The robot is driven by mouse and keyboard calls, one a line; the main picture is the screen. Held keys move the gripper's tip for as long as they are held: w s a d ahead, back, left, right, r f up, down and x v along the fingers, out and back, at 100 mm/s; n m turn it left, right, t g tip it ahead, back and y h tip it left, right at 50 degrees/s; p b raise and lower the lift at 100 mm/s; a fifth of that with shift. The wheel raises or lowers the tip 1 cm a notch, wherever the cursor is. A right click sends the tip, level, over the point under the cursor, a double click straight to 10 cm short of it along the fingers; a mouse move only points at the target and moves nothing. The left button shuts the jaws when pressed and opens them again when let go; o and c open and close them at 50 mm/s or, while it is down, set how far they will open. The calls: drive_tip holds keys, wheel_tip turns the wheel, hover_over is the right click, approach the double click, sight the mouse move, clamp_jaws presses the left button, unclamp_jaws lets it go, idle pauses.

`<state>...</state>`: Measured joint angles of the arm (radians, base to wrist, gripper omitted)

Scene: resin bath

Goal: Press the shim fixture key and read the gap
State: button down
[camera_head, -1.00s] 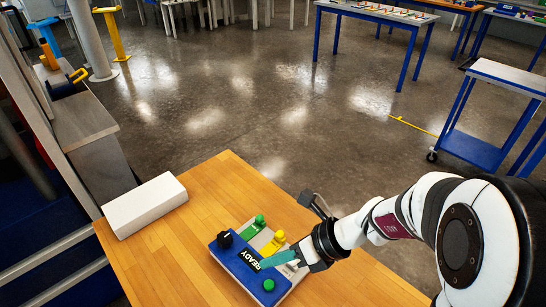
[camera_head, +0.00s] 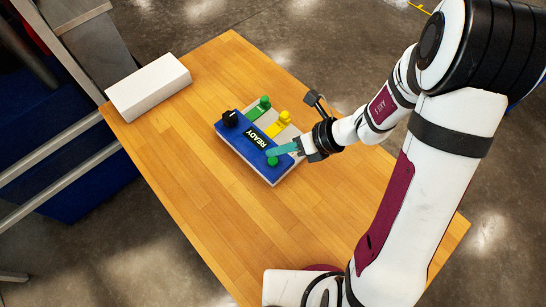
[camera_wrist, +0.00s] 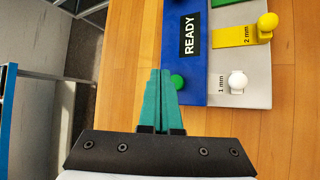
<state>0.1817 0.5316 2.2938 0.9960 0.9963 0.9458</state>
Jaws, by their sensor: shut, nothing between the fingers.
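The shim fixture (camera_head: 228,132) lies on the wooden table with a blue panel and a grey strip. Its dark display (camera_head: 258,138) reads READY, also legible in the wrist view (camera_wrist: 189,35). A green key (camera_head: 272,162) sits at the panel's near end. My gripper (camera_head: 269,153) is shut and empty, its teal fingertips just above and beside this key. In the wrist view the fingers (camera_wrist: 160,72) partly cover the green key (camera_wrist: 177,81); I cannot tell if they touch it. A yellow 2 mm shim (camera_wrist: 235,38) and a white 1 mm shim (camera_wrist: 238,82) lie to the right.
A black knob (camera_head: 231,118) and a green shim (camera_head: 260,105) are at the fixture's far end. A white box (camera_head: 148,86) stands at the table's left corner. The wooden table top (camera_head: 200,190) is clear in front of the fixture.

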sight(263, 161)
drive_tip(key=shift+f, duration=0.8)
idle(1.4)
drive_tip(key=shift+f, duration=0.4)
drive_tip(key=shift+f, duration=0.5)
idle(0.6)
drive_tip(key=shift+r, duration=0.95)
drive_tip(key=shift+r, duration=2.5)
